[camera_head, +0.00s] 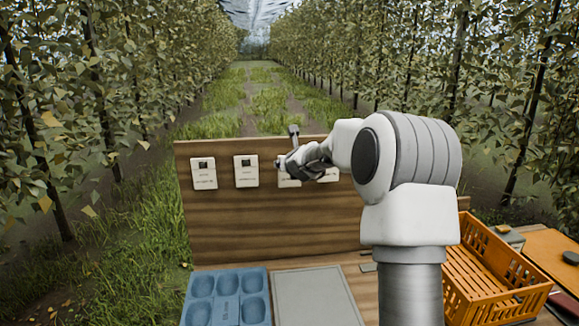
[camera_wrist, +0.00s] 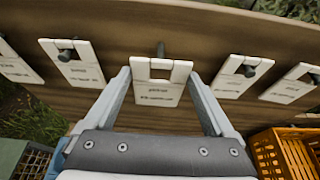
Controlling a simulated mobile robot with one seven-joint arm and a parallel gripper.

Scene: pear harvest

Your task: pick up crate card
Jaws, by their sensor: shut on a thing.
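Several white crate cards with dark printing hang in a row on pegs on an upright wooden board (camera_head: 290,235). My gripper (camera_wrist: 160,78) is shut on the middle card (camera_wrist: 158,95) in the wrist view, one finger at each side edge. Its peg (camera_wrist: 160,48) shows above the card's top edge, and wood shows through its slot. I cannot tell whether the card is fully clear of the peg. Neighbouring cards (camera_wrist: 78,66) (camera_wrist: 241,77) hang with pegs in their slots. In the head view my gripper (camera_head: 291,160) partly covers the held card (camera_head: 288,183).
Two cards (camera_head: 204,173) (camera_head: 246,171) hang left of my gripper in the head view. Below the board are a blue moulded tray (camera_head: 226,297), a grey flat panel (camera_head: 315,297) and an orange slatted crate (camera_head: 490,275) at right. Trees flank a grassy lane behind.

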